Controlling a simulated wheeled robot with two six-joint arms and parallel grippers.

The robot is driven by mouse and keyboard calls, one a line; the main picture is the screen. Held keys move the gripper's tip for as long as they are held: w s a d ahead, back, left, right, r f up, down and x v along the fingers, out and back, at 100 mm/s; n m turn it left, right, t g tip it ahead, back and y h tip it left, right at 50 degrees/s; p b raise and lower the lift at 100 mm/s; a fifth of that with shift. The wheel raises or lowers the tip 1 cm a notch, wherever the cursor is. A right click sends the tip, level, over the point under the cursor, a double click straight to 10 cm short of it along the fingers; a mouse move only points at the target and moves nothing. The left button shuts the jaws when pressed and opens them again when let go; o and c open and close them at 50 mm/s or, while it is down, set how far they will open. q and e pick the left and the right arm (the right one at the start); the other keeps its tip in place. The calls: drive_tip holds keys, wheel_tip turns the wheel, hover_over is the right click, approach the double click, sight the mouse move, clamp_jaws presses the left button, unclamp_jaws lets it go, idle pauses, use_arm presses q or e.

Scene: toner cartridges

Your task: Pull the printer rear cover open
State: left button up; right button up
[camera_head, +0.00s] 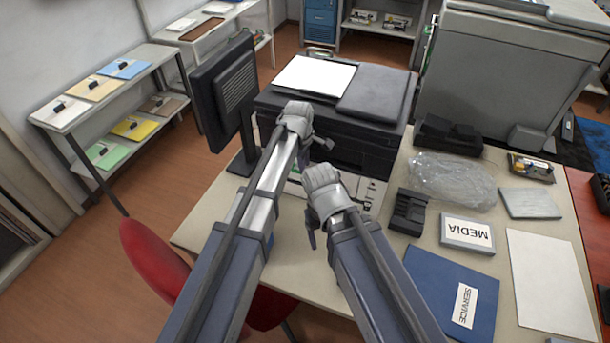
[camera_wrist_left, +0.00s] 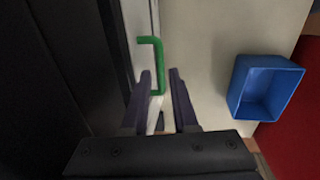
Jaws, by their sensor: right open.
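The black printer (camera_head: 335,130) stands on the table, partly hidden behind my left arm. A green bracket-shaped handle (camera_wrist_left: 159,66) shows in the left wrist view beside the printer's dark side and a pale strip. My left gripper (camera_head: 324,144) is in front of the printer; in the left wrist view its fingers (camera_wrist_left: 161,78) are apart, with the handle's lower end between them. I cannot tell whether they touch it. My right gripper (camera_head: 312,230) is open and empty, lower and nearer, over the table. The rear cover's outline is not clear.
A blue bin (camera_wrist_left: 263,87) stands right of the handle, with a red chair (camera_wrist_left: 300,115) beyond it. A monitor (camera_head: 224,95) stands left of the printer. A black holder (camera_head: 408,212), plastic bag (camera_head: 452,180) and blue SERVICE folder (camera_head: 440,285) lie to the right.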

use_arm(q)
drive_tip(key=f, duration=0.1)
drive_tip(key=f+b, duration=0.2)
drive_tip(key=shift+w+d+f, duration=0.15)
drive_tip(key=shift+w+f, duration=0.05)
drive_tip(key=shift+w, duration=0.05)
use_arm(e)
wheel_tip(320, 180, down, 3)
drive_tip(key=shift+f, duration=0.2)
use_arm(q)
clamp_jaws()
idle(0.9)
